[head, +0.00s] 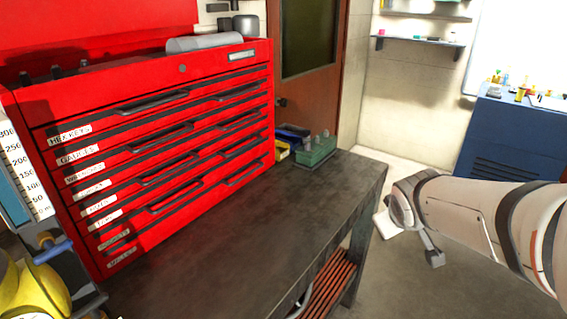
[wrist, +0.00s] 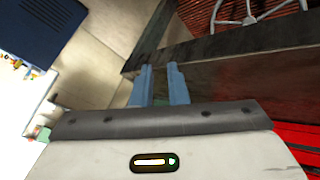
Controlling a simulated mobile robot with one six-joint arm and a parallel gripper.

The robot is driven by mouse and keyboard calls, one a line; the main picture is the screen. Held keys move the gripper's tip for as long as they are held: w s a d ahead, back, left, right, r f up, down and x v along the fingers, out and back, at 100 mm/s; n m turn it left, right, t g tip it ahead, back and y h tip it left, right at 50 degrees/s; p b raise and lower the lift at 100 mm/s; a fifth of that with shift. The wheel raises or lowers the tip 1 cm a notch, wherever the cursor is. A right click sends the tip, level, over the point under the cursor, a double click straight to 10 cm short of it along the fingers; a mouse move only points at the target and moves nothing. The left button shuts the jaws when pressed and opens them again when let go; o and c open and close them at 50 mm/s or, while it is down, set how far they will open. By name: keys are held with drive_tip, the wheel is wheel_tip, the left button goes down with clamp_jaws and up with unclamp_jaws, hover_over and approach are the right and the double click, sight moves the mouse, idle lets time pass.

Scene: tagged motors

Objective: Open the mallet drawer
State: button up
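A red tool chest (head: 160,150) stands on the dark workbench at the left of the head view. Its wide drawers carry white labels at their left ends and dark recessed handles, and all look shut. The top labels read like hex keys and gauges. The lowest label (head: 121,257) is small and blurred; it may read mallet, but I cannot be sure. In the wrist view my gripper (wrist: 160,72) shows two blue-grey fingers with a gap between them and nothing held. In the head view my arm is at the right, away from the chest, past the bench's right end.
The dark workbench (head: 235,225) has a mostly clear top in front of the chest. A green tray (head: 316,152) and small bins stand at its back. A yellow object (head: 38,285) is at the lower left. A blue cabinet (head: 505,140) stands far right.

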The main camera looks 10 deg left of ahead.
drive_tip(key=w+a+n+t+y, duration=0.1)
drive_tip(key=w+a+n+t, duration=0.1)
drive_tip(key=w+a+n, duration=0.35)
drive_tip(key=n+g+y+b, duration=0.35)
drive_tip(key=n+y, duration=1.05)
drive_tip(key=n, duration=0.5)
approach(240, 179)
drive_tip(key=x, duration=0.2)
drive_tip(key=shift+w+a+f, duration=0.25)
drive_tip(key=shift+w+f, duration=0.05)
drive_tip(key=shift+w, duration=0.05)
drive_tip(key=shift+a+g, duration=0.25)
drive_tip(key=shift+a, duration=0.15)
drive_tip(key=x, duration=0.7)
drive_tip(key=shift+w+d+p, duration=0.1)
drive_tip(key=shift+w+p, duration=0.05)
drive_tip(key=shift+p, duration=0.25)
drive_tip(key=shift+c, duration=0.2)
clamp_jaws()
